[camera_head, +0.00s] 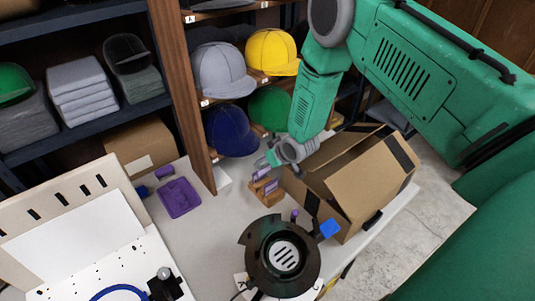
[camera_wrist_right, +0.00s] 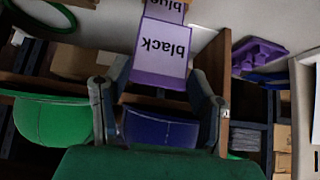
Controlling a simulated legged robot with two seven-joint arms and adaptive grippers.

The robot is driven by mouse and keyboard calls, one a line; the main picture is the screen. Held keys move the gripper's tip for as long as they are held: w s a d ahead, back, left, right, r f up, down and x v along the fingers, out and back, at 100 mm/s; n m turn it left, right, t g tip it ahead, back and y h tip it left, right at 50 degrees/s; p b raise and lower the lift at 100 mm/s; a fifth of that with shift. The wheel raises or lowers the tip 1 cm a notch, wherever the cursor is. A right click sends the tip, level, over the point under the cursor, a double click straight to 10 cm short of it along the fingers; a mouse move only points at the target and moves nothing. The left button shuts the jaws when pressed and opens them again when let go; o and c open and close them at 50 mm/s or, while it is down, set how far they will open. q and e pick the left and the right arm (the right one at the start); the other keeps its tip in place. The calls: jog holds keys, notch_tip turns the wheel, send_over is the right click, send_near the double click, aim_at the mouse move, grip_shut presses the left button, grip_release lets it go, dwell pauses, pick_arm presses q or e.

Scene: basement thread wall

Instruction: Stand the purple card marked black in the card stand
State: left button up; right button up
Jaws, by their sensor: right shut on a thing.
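The purple-edged white card marked black (camera_wrist_right: 163,47) is between the fingers of my right gripper (camera_wrist_right: 155,100), which is shut on it. Its lettering appears upside down in the right wrist view. Another purple card marked blue (camera_wrist_right: 168,8) shows partly at the top edge, close beyond it. In the head view, my right gripper (camera_head: 268,162) is just above the small wooden card stand (camera_head: 265,194), where small purple cards (camera_head: 270,185) show. I cannot tell whether the held card touches the stand. The left gripper is not in view.
An open cardboard box (camera_head: 355,185) stands right of the stand. A dark round device (camera_head: 280,258) is in front. A purple tray (camera_head: 179,197) lies left. Shelves with caps, including a blue cap (camera_head: 230,130), rise behind. The tabletop left of the stand is partly clear.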

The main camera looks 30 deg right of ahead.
pick_arm(q)
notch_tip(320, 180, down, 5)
jog(key=b, duration=0.4)
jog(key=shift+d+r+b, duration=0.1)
jog(key=shift+b, duration=0.3)
pick_arm(e)
jog(key=f, duration=0.6)
jog(key=shift+d+f, duration=0.25)
jog(key=shift+d, duration=0.05)
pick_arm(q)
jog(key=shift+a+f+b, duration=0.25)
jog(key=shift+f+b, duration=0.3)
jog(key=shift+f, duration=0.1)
pick_arm(e)
jog(key=shift+a+f, duration=0.25)
jog(key=shift+f, duration=0.4)
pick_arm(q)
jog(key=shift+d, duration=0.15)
pick_arm(e)
jog(key=shift+d, duration=0.2)
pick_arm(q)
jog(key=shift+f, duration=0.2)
pick_arm(e)
jog(key=shift+a+f, duration=0.1)
jog(key=shift+f, duration=0.2)
jog(key=o, duration=0.9)
jog(key=shift+o, duration=0.2)
